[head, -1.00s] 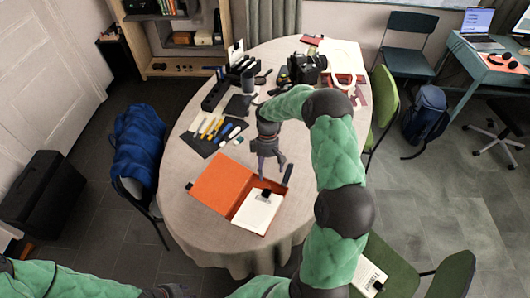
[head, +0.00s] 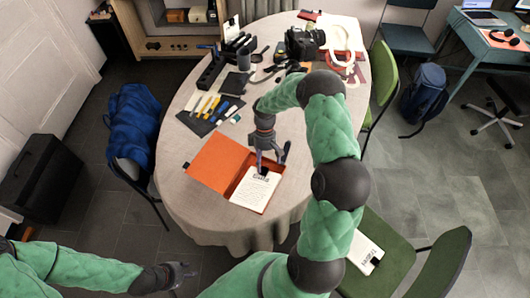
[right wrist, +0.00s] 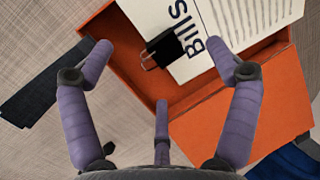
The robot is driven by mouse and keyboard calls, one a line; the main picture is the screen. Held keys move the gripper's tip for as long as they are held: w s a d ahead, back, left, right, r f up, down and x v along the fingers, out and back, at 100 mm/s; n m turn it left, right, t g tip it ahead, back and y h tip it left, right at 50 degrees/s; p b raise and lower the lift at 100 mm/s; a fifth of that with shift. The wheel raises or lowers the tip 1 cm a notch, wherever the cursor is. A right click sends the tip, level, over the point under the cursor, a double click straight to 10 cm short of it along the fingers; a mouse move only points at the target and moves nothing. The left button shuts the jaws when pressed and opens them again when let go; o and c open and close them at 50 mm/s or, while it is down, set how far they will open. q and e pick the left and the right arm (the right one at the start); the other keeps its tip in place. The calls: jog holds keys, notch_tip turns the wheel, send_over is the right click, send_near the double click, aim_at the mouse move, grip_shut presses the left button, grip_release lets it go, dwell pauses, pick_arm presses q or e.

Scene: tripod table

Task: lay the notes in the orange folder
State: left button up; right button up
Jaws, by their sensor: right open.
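The orange folder (head: 215,163) lies open on the near part of the table; it also shows in the right wrist view (right wrist: 240,118). White notes (head: 252,192) lie in its right half. In the right wrist view these notes (right wrist: 185,15) read "Bills" and bear a black clip (right wrist: 162,48). More white notes (head: 363,248) with a dark clip lie on the green chair. My right gripper (head: 271,166) is above the folder's far right part, fingers spread and empty (right wrist: 162,62). My left gripper (head: 184,274) is low in front of the table; its finger opening is unclear.
A dark mat (head: 212,114) with pens and markers lies beyond the folder. A dark strip (right wrist: 45,85) lies beside the folder. A camera (head: 303,42) and a black organiser (head: 212,70) stand farther back. The green chair (head: 405,268) stands near right; the near tabletop is bare.

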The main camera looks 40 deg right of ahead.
aim_at(265, 169)
jog(key=shift+x, duration=1.8)
jog(key=c, duration=1.5)
